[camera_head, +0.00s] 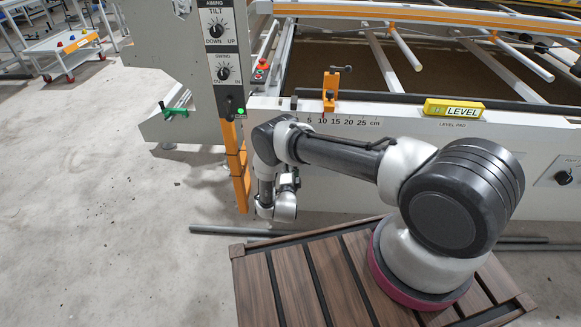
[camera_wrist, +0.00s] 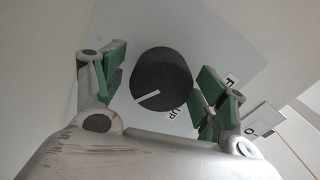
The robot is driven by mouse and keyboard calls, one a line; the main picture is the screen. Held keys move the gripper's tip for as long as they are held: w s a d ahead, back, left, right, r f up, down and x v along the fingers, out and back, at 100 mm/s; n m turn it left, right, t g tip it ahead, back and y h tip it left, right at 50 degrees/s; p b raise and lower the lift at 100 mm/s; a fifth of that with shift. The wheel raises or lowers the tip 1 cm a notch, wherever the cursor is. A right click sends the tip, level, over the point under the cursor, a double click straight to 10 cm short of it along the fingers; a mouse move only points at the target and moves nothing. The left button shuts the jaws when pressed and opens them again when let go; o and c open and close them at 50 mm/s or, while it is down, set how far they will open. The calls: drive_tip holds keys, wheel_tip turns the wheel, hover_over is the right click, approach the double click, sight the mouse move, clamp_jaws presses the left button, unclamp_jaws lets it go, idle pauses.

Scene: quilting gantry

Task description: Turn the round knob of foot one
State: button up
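A round black knob (camera_wrist: 158,84) with a white pointer line sits on a pale plate (camera_wrist: 222,42) in the wrist view. In the head view my wrist hangs low before the white gantry front, and the knob and fingertips are hidden.
Another dark knob (camera_head: 563,178) is on the white front at the far right. An orange post (camera_head: 236,165) stands just left of my wrist. A yellow level (camera_head: 454,108) lies on the beam. Grey rods (camera_head: 240,231) lie on the floor. The floor at left is clear.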

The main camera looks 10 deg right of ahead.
drive_tip(key=v, duration=1.2)
idle(0.4)
